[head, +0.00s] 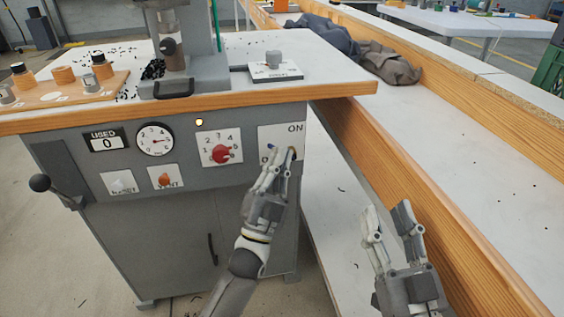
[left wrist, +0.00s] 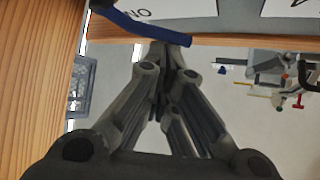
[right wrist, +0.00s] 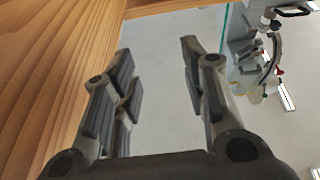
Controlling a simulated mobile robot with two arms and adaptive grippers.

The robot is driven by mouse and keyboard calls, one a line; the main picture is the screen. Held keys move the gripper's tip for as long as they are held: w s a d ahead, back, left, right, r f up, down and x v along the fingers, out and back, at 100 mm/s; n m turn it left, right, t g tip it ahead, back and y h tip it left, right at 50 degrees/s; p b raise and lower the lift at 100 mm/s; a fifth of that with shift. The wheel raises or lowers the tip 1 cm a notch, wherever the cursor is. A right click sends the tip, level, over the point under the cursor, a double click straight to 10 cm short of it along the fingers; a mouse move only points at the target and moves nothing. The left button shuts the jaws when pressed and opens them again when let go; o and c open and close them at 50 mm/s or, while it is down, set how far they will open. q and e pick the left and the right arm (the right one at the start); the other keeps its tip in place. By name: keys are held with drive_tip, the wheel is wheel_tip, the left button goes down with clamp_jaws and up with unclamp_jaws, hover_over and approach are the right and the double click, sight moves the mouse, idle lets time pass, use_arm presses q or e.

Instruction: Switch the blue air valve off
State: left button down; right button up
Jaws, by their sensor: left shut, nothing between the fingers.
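The blue air valve handle (head: 292,152) is on the white ON/OFF plate (head: 285,132) at the right end of the press front. My left gripper's fingers hide most of it in the head view. In the left wrist view the blue handle (left wrist: 145,29) is a long bar, its end by the closed fingertips. My left gripper (head: 281,151) is shut and empty, its tips at the handle; I cannot tell whether they touch. It also shows in the left wrist view (left wrist: 165,48). My right gripper (head: 387,208) is open and empty, low beside the wooden-edged bench; the right wrist view shows its spread fingers (right wrist: 155,50).
The press front also holds a red selector knob (head: 222,154), an orange vent knob (head: 165,180), a gauge (head: 155,140) and a counter (head: 104,140). The press top's wooden edge (head: 200,107) overhangs them. A long wooden-sided bench (head: 420,170) runs along the right.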

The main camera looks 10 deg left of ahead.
use_arm(q)
drive_tip(key=shift+s+a+f+n+t+y+b, duration=0.15)
drive_tip(key=shift+a+f+n+t+y, duration=0.15)
drive_tip(key=shift+f+n+y, duration=0.15)
drive_tip(key=shift+w+a+f+n+t+y+b, duration=0.15)
drive_tip(key=shift+a+f+n+t+y, duration=0.15)
drive_tip(key=shift+f+n, duration=0.2)
use_arm(e)
drive_tip(key=r, duration=0.1)
drive_tip(key=s+r+t, duration=0.1)
drive_tip(key=r+t, duration=0.1)
drive_tip(key=shift+s+r+y, duration=0.15)
drive_tip(key=shift+s+y, duration=0.15)
drive_tip(key=shift+s, duration=0.1)
use_arm(q)
drive_tip(key=shift+s+f, duration=0.1)
drive_tip(key=shift+s, duration=0.1)
drive_tip(key=v, duration=1.1)
drive_tip(key=shift+s+f, duration=0.2)
drive_tip(key=shift+s, duration=0.2)
